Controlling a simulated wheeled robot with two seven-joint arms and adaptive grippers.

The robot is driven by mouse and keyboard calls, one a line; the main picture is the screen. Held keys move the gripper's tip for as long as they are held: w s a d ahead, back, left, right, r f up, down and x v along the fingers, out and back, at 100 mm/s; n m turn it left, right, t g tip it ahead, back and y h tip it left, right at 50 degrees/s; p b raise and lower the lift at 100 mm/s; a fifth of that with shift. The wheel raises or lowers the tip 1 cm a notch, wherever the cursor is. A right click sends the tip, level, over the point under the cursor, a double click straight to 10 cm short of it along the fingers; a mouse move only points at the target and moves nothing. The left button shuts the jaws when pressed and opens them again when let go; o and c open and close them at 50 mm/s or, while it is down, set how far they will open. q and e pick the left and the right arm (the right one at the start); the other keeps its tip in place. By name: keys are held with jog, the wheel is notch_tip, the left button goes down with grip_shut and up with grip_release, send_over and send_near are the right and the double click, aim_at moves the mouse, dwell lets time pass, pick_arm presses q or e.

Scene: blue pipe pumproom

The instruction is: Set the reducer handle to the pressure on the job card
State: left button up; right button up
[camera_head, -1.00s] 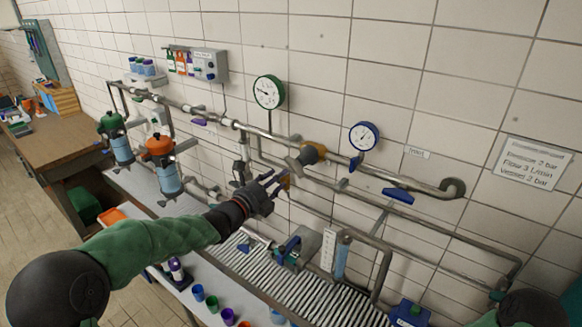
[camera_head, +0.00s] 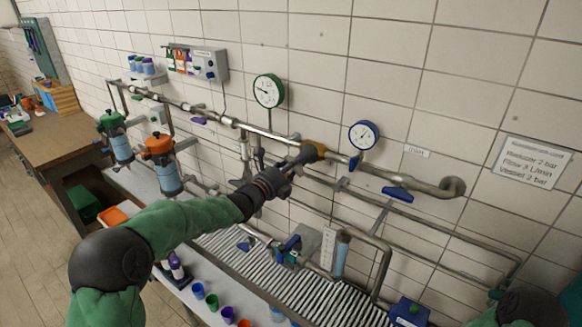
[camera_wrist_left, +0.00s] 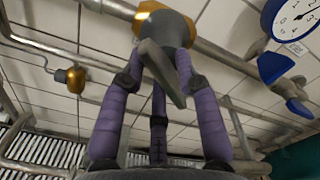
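The reducer (camera_head: 313,151) is an orange-brass body on the upper pipe, with a grey handle. In the left wrist view the grey handle (camera_wrist_left: 160,70) slants down to the right from its hub. My left gripper (camera_head: 297,159) is at the handle. Its purple fingers (camera_wrist_left: 160,62) stand apart on both sides of it, a third finger behind; firm contact cannot be made out. The job card (camera_head: 531,163) on the wall seems to read reducer 2 bar, flow 3 L/min, vessel 2 bar. The blue gauge (camera_head: 364,135) is right of the reducer; its needle is too small to read surely. My right gripper is out of view.
A green gauge (camera_head: 268,91) stands up left of the reducer. A blue lever (camera_head: 397,194) is on the pipe to the right. Orange and green filter housings are at left. Several coloured cups stand on the lower shelf. Pipes run close below my left arm.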

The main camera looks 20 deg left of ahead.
pick_arm(q)
grip_shut()
jog(key=shift+f+m+b, duration=0.15)
jog(key=shift+m+b, duration=0.55)
jog(key=shift+b, duration=0.35)
jog(key=m+b, duration=1.1)
jog(key=b, duration=0.2)
jog(key=shift+s+d+m+b, duration=0.1)
jog(key=shift+d+m+b, duration=0.05)
jog(key=shift+m+b, duration=0.2)
jog(key=m+b, duration=0.3)
jog(key=shift+d+r, duration=0.1)
jog(key=shift+r, duration=0.15)
jog(key=shift+d+m+b, duration=0.1)
jog(key=shift+m+b, duration=0.95)
jog(key=shift+m, duration=0.8)
jog(key=shift+r, duration=0.1)
